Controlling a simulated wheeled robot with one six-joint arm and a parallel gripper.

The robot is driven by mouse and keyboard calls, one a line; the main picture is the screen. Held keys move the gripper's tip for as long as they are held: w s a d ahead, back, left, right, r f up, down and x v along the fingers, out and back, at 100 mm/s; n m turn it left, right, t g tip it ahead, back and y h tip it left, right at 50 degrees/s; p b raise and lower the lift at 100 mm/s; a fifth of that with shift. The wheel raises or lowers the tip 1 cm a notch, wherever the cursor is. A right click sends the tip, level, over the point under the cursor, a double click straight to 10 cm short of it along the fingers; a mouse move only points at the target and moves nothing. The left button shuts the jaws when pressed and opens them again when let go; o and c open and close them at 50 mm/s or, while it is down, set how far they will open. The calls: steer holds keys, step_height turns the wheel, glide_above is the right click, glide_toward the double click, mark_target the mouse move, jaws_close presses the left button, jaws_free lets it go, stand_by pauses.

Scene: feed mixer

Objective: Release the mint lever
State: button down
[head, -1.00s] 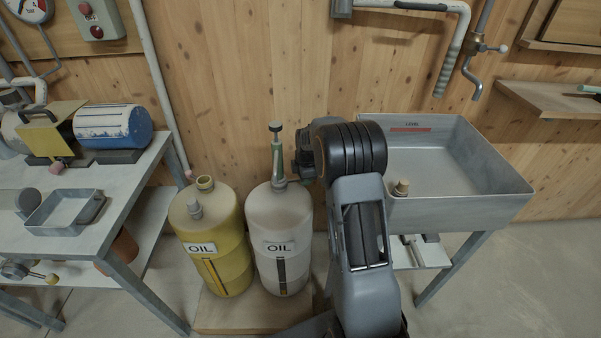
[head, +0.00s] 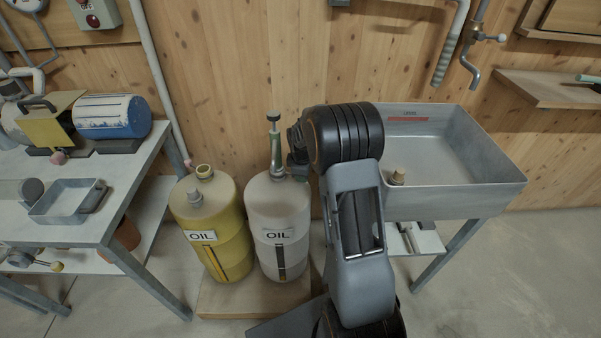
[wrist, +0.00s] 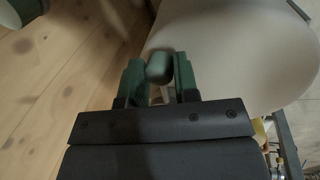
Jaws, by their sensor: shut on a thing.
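The pump with a mint-green body (head: 276,152) and a dark knob on top stands upright on the white oil can (head: 278,212). My gripper (head: 296,165) is close against the pump's right side, just above the can's shoulder, and my arm hides part of it. In the wrist view, my gripper (wrist: 160,80) has its two dark green fingers shut on a rounded grey-green end, the mint lever (wrist: 159,66). The pale can fills the area behind it. The rest of the lever is hidden by the fingers.
A yellow oil can (head: 206,225) stands just left of the white one, both on a wooden board (head: 240,308). A metal basin (head: 470,190) on legs is to the right, a grey workbench (head: 60,220) to the left. The wooden wall is close behind.

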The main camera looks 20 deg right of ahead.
steer(key=shift+f, duration=0.1)
steer(key=c, duration=0.9)
jaws_free()
steer(key=shift+o, duration=0.2)
